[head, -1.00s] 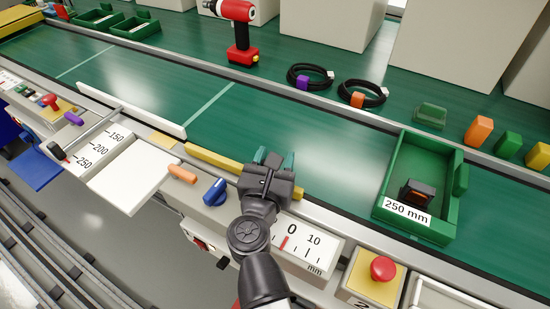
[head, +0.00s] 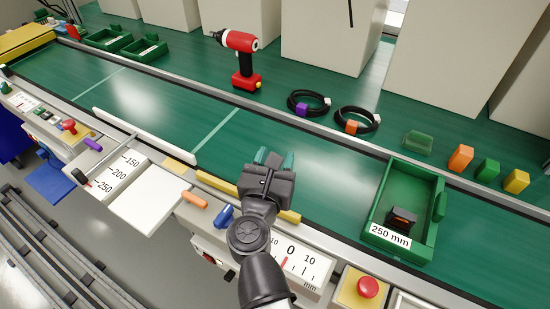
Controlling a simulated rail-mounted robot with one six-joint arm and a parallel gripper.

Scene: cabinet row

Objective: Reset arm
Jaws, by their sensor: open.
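My gripper (head: 275,159) is at the middle of the head view, over the near edge of the green conveyor belt. Its two teal fingertips are apart, with nothing seen between them. My dark arm rises from the bottom edge and hides part of the yellow bar (head: 216,182) and the front panel with the 0 and 10 mm scale (head: 303,262).
A green tray (head: 437,208) marked 250 mm, with a dark and orange item inside, stands right of my gripper. A red drill (head: 241,60), two cable coils (head: 352,120) and coloured blocks (head: 461,158) stand beyond the belt. A red button (head: 368,288) is near right. The belt's middle is clear.

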